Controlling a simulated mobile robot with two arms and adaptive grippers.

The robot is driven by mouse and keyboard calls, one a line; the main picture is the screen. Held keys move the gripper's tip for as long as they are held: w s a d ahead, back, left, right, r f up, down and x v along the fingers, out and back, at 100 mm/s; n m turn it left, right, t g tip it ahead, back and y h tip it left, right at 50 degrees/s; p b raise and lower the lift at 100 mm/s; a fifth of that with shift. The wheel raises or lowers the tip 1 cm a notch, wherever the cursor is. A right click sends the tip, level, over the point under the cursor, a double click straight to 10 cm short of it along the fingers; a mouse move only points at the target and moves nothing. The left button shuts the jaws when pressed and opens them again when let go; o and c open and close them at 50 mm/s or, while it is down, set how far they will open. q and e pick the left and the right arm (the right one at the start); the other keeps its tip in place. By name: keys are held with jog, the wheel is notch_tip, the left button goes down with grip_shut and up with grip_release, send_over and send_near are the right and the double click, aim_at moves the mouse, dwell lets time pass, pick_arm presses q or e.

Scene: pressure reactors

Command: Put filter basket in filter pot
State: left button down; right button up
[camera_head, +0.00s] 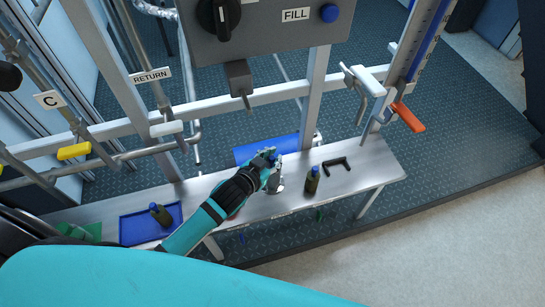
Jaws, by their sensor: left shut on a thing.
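My left gripper (271,160) reaches in from the lower left over the bench and is shut on a small grey metal piece (275,180), which looks like the filter basket. The fingers partly cover it. Just under it, a round silver rim on the bench looks like the filter pot (277,187). The two overlap in this view, so I cannot tell whether the basket is inside the pot or above it. My right gripper is not in view.
A dark bottle (312,180) stands close right of the gripper, with a black handle (337,164) beyond it. A blue tray (140,226) with another bottle (160,214) lies left on the bench (372,172). A blue cylinder (290,146) and frame rails (235,107) are behind.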

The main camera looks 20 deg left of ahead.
pick_arm(q)
jog(key=shift+f, duration=0.1)
jog(key=c, duration=1.3)
grip_release()
jog(key=shift+c, duration=0.2)
jog(key=shift+s+r, duration=0.2)
jog(key=v, duration=1.1)
jog(key=shift+s+r, duration=0.15)
jog(key=shift+s, duration=0.1)
jog(key=shift+a, duration=0.1)
